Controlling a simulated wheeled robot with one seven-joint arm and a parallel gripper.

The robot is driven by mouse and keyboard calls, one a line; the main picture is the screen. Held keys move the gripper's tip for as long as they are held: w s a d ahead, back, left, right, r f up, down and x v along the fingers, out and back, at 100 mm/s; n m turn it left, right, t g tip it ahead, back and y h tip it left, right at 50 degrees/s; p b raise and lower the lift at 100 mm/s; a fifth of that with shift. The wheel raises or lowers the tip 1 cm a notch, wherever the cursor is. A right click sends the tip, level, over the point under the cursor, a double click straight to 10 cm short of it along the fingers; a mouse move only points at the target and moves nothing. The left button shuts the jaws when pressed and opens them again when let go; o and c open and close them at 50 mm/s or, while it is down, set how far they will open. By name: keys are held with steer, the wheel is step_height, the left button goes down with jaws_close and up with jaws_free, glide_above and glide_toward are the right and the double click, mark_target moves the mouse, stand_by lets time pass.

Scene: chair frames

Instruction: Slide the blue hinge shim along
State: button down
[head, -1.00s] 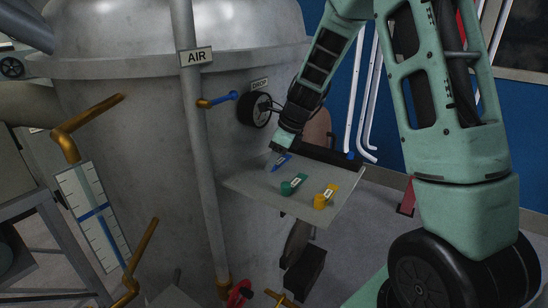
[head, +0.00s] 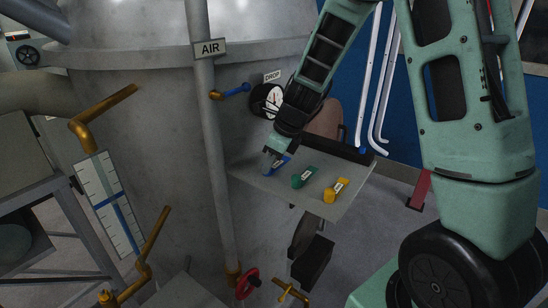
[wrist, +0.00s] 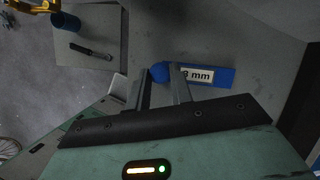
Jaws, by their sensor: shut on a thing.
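The blue hinge shim (head: 283,162) lies at the left end of a grey shelf (head: 258,183) in the head view, partly hidden by my gripper (head: 270,161). In the wrist view the shim (wrist: 222,77) has a rounded end and a flat body with a white "mm" label, whose number is partly covered by a finger. My gripper (wrist: 162,84) has its fingers on either side of the rounded end and is shut on it. A green shim (head: 302,177) and a yellow shim (head: 335,190) lie to the right on the same shelf.
A large grey tank (head: 150,130) stands behind and left of the shelf. A dark bar (head: 345,151) runs along the shelf's back edge.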

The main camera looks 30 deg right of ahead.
steer(key=shift+a, duration=0.2)
steer(key=c, duration=1.2)
jaws_free()
steer(key=shift+s+a, duration=0.1)
steer(key=shift+c, duration=0.2)
steer(key=shift+r, duration=0.1)
steer(key=shift+r, duration=0.25)
steer(key=b+v, duration=0.1)
steer(key=v, duration=1.5)
steer(key=shift+s+d+r, duration=0.15)
steer(key=shift+d+r, duration=0.1)
steer(key=shift+r, duration=0.1)
